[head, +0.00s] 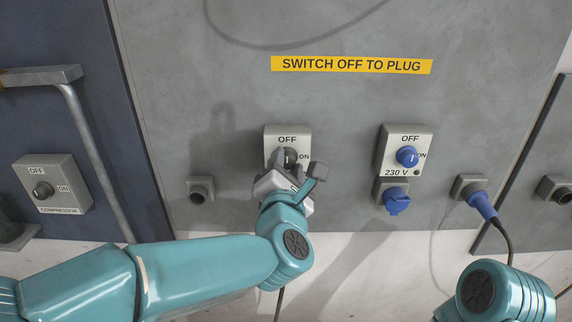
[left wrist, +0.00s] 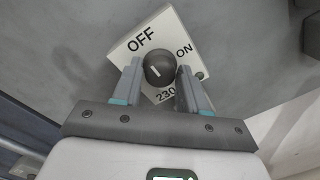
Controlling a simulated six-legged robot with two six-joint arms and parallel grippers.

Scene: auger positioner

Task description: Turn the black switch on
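The black switch is a round dark knob (head: 290,157) on a pale plate marked OFF at the top and ON at the right. In the left wrist view the knob (left wrist: 160,70) has a white mark that points towards OFF. My left gripper (head: 288,164) is at the plate, with one finger on each side of the knob. In the left wrist view the fingertips (left wrist: 160,78) flank the knob closely; whether they touch it is unclear. The gripper partly hides the plate's lower part in the head view. My right arm shows at the lower right, its gripper out of view.
A blue 230 V switch (head: 407,156) with a blue-capped socket (head: 396,200) is to the right. A blue plug (head: 482,204) with a cable sits further right.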

